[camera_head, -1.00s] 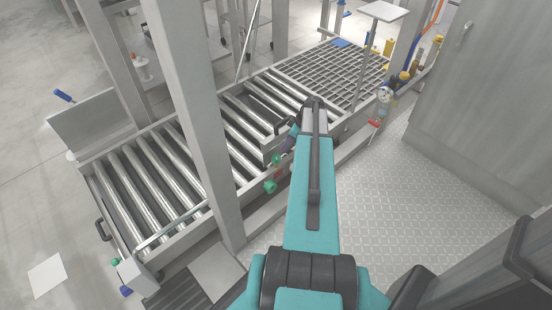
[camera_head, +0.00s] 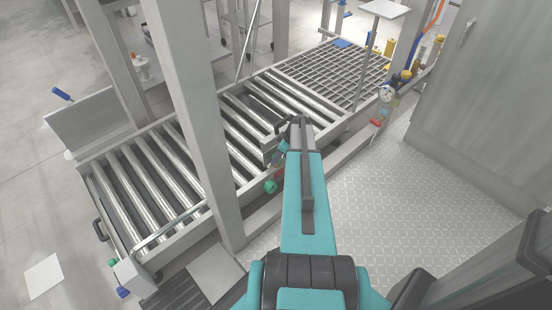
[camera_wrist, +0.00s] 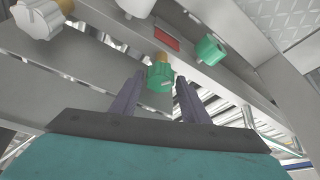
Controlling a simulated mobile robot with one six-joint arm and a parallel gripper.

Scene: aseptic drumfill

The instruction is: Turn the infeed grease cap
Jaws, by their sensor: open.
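A green ribbed cap (camera_wrist: 160,77) on a brass-coloured stem shows in the wrist view, between and just beyond the fingertips of my gripper (camera_wrist: 159,90). The gripper is open, with one dark finger on each side of the cap. I cannot tell whether either finger touches it. A second green cap (camera_wrist: 209,50) is to the right on the same grey rail. I see no readable label that tells which is the infeed cap. In the head view, a green cap (camera_head: 271,187) shows on the conveyor's side, left of my arm; my arm hides the area around it.
In the wrist view, a red plate (camera_wrist: 167,38) lies between the green caps, and a white knob (camera_wrist: 38,18) is at the upper left. In the head view, a grey post (camera_head: 195,120) stands left of my arm beside the roller conveyor (camera_head: 150,185). Patterned floor (camera_head: 390,200) is clear on the right.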

